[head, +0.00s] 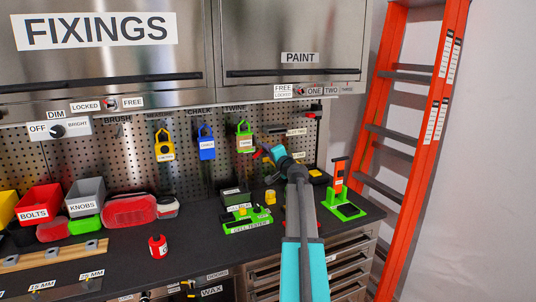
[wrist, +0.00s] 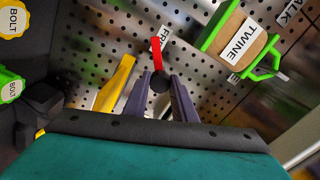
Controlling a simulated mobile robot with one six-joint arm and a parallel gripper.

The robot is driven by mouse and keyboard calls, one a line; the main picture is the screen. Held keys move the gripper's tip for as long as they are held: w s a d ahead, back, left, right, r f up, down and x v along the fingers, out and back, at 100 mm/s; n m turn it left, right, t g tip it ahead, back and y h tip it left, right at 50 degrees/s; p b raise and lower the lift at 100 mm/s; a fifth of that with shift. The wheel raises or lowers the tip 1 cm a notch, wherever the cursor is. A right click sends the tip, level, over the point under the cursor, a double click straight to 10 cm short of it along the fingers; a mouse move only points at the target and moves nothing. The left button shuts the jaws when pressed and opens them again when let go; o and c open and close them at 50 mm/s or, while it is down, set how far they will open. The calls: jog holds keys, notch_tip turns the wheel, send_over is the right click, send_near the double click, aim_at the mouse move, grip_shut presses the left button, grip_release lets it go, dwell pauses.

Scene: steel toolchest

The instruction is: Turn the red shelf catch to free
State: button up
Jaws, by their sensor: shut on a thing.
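The red shelf catch (wrist: 156,54) shows in the wrist view as a red lever on the pegboard, rising from a dark round hub (wrist: 160,82). A white label beginning "FR" (wrist: 165,38) is beside the lever's tip; the rest is hidden. My gripper (wrist: 163,86) has its two purple fingers either side of the hub, shut on the catch. In the head view my gripper (head: 270,155) is at the pegboard, right of the green TWINE holder, with a little red showing beside it. Any other label is hidden there.
The green TWINE holder (wrist: 236,42) hangs close beside the catch, and a yellow piece (wrist: 116,84) is on the other side. A green stand (head: 344,208) is on the right of the dark worktop (head: 200,225). An orange ladder (head: 420,150) stands farther right.

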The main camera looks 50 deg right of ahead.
jog(key=shift+r+m+p, duration=0.1)
jog(key=shift+m+p, duration=0.45)
jog(key=shift+m, duration=2.95)
jog(key=o, duration=1)
jog(key=shift+o, duration=0.2)
jog(key=shift+s+a, duration=0.1)
jog(key=b+v, duration=0.2)
jog(key=v, duration=1.1)
jog(key=shift+s+b, duration=0.3)
jog(key=shift+b, duration=0.1)
jog(key=shift+a, duration=0.1)
